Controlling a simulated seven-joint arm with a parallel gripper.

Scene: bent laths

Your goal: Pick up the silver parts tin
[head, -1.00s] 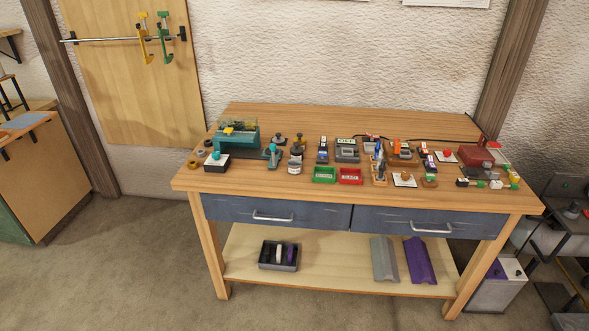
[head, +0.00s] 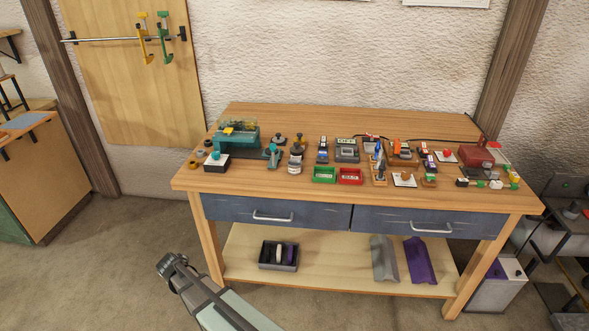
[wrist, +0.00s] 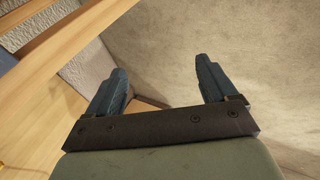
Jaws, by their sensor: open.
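A small silver tin (head: 295,167) with a pale label stands upright near the middle of the workbench top in the head view. It is just left of the green tray and close to a teal tool. The wrist view does not show the tin. My gripper (wrist: 161,65) shows in the wrist view with its two blue-grey fingers apart and nothing between them. It is away from the tin, with floor and bench woodwork behind it. In the head view my arm reaches in from the bottom, in front of the bench and below the tabletop.
The workbench top (head: 255,182) is crowded. A green tray (head: 324,175) and a red tray (head: 350,176) stand right of the tin. A teal tool (head: 272,155) is at its left. Drawer handles (head: 272,217) stick out in front. The tabletop's front strip is clear.

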